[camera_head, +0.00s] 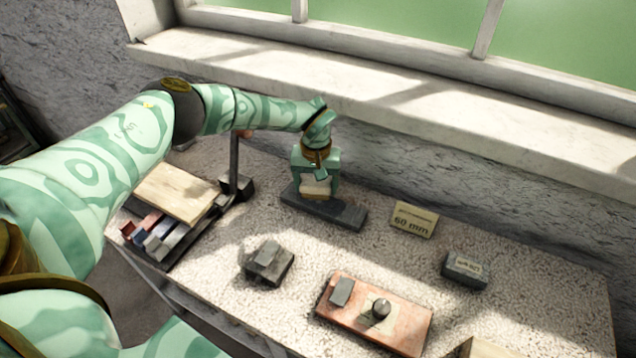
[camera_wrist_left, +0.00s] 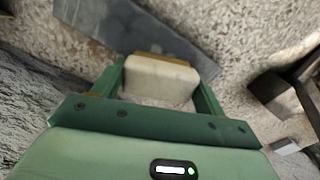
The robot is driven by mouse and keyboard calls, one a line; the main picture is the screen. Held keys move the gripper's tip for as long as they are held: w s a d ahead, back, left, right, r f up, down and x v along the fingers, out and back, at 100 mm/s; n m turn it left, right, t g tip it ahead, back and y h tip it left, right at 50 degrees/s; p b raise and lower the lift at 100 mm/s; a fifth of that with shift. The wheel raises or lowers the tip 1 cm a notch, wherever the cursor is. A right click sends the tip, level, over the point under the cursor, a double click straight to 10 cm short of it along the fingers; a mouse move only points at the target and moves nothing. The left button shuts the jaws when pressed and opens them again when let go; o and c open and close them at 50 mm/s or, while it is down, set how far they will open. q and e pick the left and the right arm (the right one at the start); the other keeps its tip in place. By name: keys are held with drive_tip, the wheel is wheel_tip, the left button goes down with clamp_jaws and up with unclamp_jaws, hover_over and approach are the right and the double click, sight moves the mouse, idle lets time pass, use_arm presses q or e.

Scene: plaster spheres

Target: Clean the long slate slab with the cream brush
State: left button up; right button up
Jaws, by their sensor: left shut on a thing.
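The long slate slab (camera_head: 345,213) lies flat on the speckled table below the window. It also shows in the left wrist view (camera_wrist_left: 120,25), reaching away from the gripper. My left gripper (camera_head: 316,184) points down at the left part of the slab. It is shut on the cream brush (camera_head: 314,190), a pale block that also sits between the fingers in the left wrist view (camera_wrist_left: 160,80). The brush is at the slab's surface; I cannot tell whether it touches. My right gripper is not in view.
A "60 mm" card (camera_head: 413,220) and a small grey labelled block (camera_head: 464,270) stand right of the slab. A reddish board (camera_head: 400,335) with small pieces lies in front. Grey blocks (camera_head: 268,262) sit nearer left. A wooden board (camera_head: 176,192) and a dark upright post (camera_head: 234,160) stand left.

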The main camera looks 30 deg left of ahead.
sight(303, 181)
use_arm(q)
drive_tip(key=shift+s+a+p, duration=0.2)
drive_tip(key=shift+s+a, duration=0.15)
drive_tip(key=shift+a, duration=0.4)
drive_tip(key=shift+s+a+p, duration=0.2)
drive_tip(key=shift+s+a, duration=0.15)
drive_tip(key=shift+a, duration=0.4)
drive_tip(key=shift+w+d+r, duration=0.25)
drive_tip(key=shift+d+r, duration=0.15)
drive_tip(key=shift+d, duration=0.15)
drive_tip(key=shift+w+d+r, duration=0.2)
drive_tip(key=shift+d+r, duration=0.15)
drive_tip(key=shift+d, duration=0.15)
drive_tip(key=shift+f, duration=0.15)
drive_tip(key=shift+f+b, duration=0.35)
drive_tip(key=shift+f, duration=0.3)
